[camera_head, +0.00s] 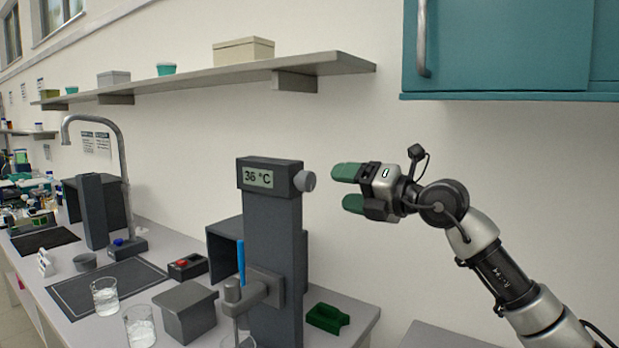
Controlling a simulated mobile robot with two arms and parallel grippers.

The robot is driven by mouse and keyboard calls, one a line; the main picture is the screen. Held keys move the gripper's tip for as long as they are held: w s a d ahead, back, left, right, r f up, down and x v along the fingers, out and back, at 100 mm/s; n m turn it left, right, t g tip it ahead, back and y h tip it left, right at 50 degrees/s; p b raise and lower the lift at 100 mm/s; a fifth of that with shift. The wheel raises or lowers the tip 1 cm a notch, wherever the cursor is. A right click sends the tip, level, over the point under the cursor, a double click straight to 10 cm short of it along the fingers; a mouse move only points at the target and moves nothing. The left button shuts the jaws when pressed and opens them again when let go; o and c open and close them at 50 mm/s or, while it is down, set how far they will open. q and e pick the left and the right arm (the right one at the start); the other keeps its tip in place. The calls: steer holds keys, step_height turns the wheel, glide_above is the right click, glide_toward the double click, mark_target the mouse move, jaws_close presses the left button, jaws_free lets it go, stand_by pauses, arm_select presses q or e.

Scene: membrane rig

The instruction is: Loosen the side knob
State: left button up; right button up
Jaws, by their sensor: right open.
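The side knob (305,181) is a small light grey round knob on the right side of the dark grey rig column (272,235). It sits beside the display (258,178), which reads 36 °C. My right gripper (348,187) comes in from the right with green fingertips pointing left at the knob. It is open and empty, with a small gap between its fingertips and the knob. The knob is in full view. My left gripper is not in view.
A clamp with a blue stick (241,262) is on the column's lower front. Glass beakers (140,326), a grey box (187,311) and a green object (327,317) stand on the bench. A shelf (230,76) and a teal cabinet (500,45) hang above. The wall beside the gripper is bare.

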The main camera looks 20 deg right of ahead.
mark_target(311, 183)
steer(key=p+x, duration=0.2)
steer(key=x, duration=0.5)
steer(key=shift+w+a+r, duration=0.1)
steer(key=shift+w+a, duration=0.15)
steer(key=shift+w, duration=0.1)
steer(key=shift+w+a+p, duration=0.4)
steer(key=shift+a, duration=0.05)
steer(key=c, duration=0.9)
